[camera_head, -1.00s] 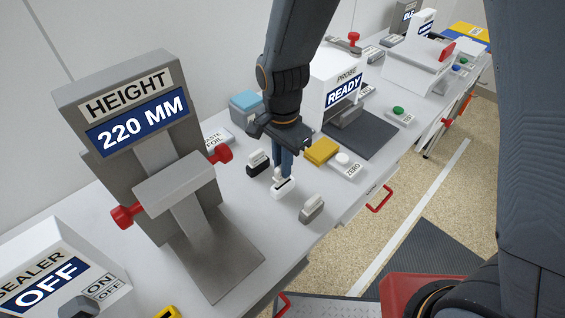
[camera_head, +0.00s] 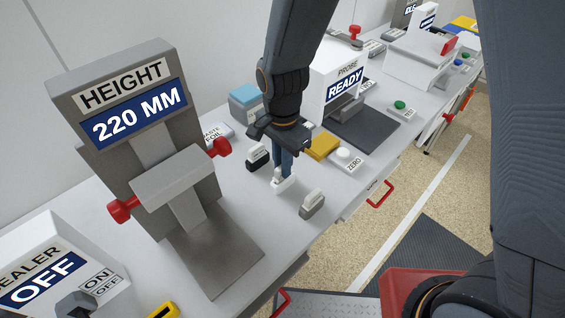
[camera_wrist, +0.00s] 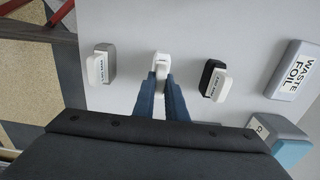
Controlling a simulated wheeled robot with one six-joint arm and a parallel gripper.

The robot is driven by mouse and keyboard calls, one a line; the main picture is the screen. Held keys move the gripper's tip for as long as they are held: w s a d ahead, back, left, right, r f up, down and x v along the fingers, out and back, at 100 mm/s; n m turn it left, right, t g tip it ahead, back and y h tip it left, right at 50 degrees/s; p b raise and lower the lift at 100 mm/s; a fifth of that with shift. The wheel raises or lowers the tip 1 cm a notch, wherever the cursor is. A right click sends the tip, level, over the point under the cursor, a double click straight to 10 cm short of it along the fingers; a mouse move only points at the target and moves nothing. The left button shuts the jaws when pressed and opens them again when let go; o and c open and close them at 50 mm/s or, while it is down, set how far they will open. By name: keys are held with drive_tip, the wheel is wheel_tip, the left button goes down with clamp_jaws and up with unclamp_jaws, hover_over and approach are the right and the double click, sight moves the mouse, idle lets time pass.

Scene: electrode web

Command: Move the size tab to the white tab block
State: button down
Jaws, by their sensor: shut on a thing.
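My gripper (camera_head: 281,170) points down with its blue fingers at the white tab block (camera_head: 284,186). The fingers are shut on a pale tab (camera_head: 278,175), which I take as the size tab. It is upright at the white block; I cannot tell whether it is fully seated. In the wrist view the fingers (camera_wrist: 162,78) meet over the white block (camera_wrist: 160,56), hiding much of the tab. A black block (camera_head: 258,158) with a white tab stands on one side, a grey block (camera_head: 312,206) with a pale tab on the other.
A grey height stand (camera_head: 205,235) reading 220 MM is at left. A WASTE FOIL block (camera_wrist: 294,70) lies behind the black block. A yellow block (camera_head: 322,146), a ZERO button (camera_head: 345,155) and the READY probe (camera_head: 345,85) are to the right. The bench's front edge is near the grey block.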

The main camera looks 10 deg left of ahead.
drive_tip(key=shift+f, duration=0.6)
drive_tip(key=c, duration=1.7)
unclamp_jaws()
drive_tip(key=shift+r+b, duration=1.05)
drive_tip(key=shift+r, duration=2.9)
drive_tip(key=d+n, duration=0.2)
drive_tip(key=d, duration=0.6)
drive_tip(key=s+d+n+t+b, duration=0.1)
drive_tip(key=d+n, duration=0.2)
drive_tip(key=d, duration=0.5)
drive_tip(key=s+d+f+n+b, duration=0.1)
drive_tip(key=d+n, duration=0.2)
drive_tip(key=d, duration=0.5)
drive_tip(key=shift+s+d, duration=0.15)
drive_tip(key=shift+s, duration=0.1)
